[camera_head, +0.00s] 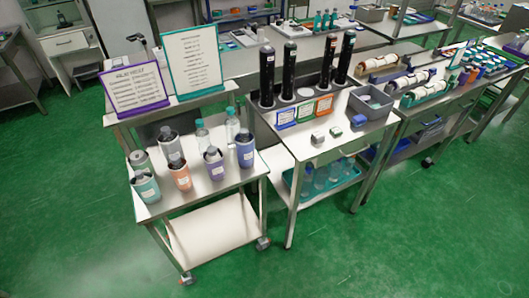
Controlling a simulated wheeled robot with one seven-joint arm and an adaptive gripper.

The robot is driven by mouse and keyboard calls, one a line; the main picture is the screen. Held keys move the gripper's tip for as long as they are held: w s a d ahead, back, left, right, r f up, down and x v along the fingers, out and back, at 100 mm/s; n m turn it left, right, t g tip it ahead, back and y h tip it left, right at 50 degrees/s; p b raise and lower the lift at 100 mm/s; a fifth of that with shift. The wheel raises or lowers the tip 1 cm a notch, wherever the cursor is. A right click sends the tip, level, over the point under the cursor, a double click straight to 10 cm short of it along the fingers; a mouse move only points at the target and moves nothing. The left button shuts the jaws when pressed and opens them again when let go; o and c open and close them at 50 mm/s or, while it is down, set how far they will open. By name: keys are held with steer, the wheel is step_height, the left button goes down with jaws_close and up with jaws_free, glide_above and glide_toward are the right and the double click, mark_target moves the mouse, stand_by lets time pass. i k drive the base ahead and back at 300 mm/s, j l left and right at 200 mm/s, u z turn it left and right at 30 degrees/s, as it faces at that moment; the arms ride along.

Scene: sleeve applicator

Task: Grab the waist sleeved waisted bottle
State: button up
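Several sleeved bottles stand close together on the small steel cart (222,186) at the left. They have a teal sleeve (146,189), a green-grey sleeve (141,163), a grey sleeve (172,151), an orange-pink sleeve (180,176), a purple sleeve (214,168) and a blue-grey sleeve (245,153). Two clear bottles with teal tint, one in the middle (202,136) and one at the back (232,125), show no sleeve that I can make out. At this size I cannot tell which bottle is waisted. My gripper is not in view.
Two sign boards, purple-framed (135,87) and teal-framed (192,61), stand behind the cart. The bench to the right holds several tall black tubes (267,76), a grey bin (370,103) and small labelled boxes (305,112). The green floor (390,250) in front is clear.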

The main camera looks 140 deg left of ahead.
mark_target(244, 140)
steer(key=u, duration=4.7)
